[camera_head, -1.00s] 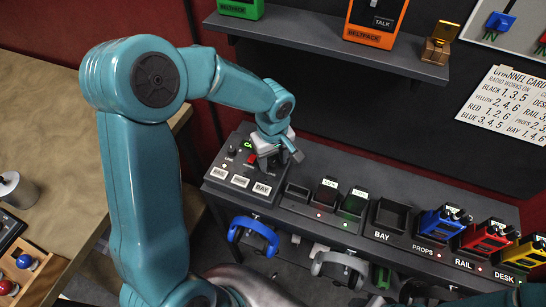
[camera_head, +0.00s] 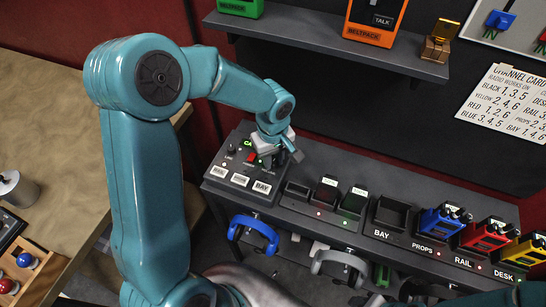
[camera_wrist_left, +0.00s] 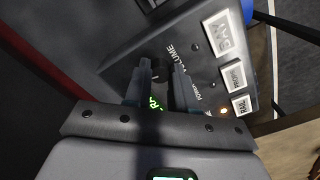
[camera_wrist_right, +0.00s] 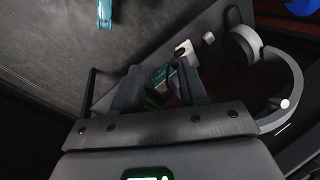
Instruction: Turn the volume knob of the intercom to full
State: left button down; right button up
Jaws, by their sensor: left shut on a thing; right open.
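The intercom (camera_head: 222,172) is a dark sloped box at the left end of the desk, with BAY, PROPS and RAIL buttons along its front. In the left wrist view its face (camera_wrist_left: 199,73) carries a VOLUME label beside a dark knob (camera_wrist_left: 159,72). My left gripper (camera_wrist_left: 162,70) is shut on this knob, one finger on each side. The fingers hide much of the knob, so I cannot tell its setting. In the head view my left gripper (camera_head: 268,158) is over the back right of the intercom. My right gripper (camera_wrist_right: 160,80) is open, apart from the intercom.
Right of the intercom stand radios in slots, an empty BAY slot (camera_head: 392,213), and blue (camera_head: 443,220), red and yellow radios. Headsets (camera_head: 340,262) hang below the desk's front edge. A shelf (camera_head: 320,42) with beltpacks is above. A wooden table (camera_head: 75,110) is at left.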

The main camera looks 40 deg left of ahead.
pick_arm(q)
jog(key=shift+m+b, duration=0.3)
jog(key=shift+m, duration=0.2)
jog(key=shift+f+m+b, duration=0.1)
jog(key=shift+m+b, duration=0.25)
jog(key=shift+m, duration=0.25)
jog(key=m+b, duration=0.1)
jog(key=m, duration=0.1)
jog(key=shift+m, duration=0.3)
jog(key=m, duration=0.2)
jog(key=shift+m+b, duration=0.35)
jog(key=shift+m, duration=0.05)
jog(key=m, duration=0.3)
jog(key=shift+m+b, duration=0.3)
jog(key=m, duration=1)
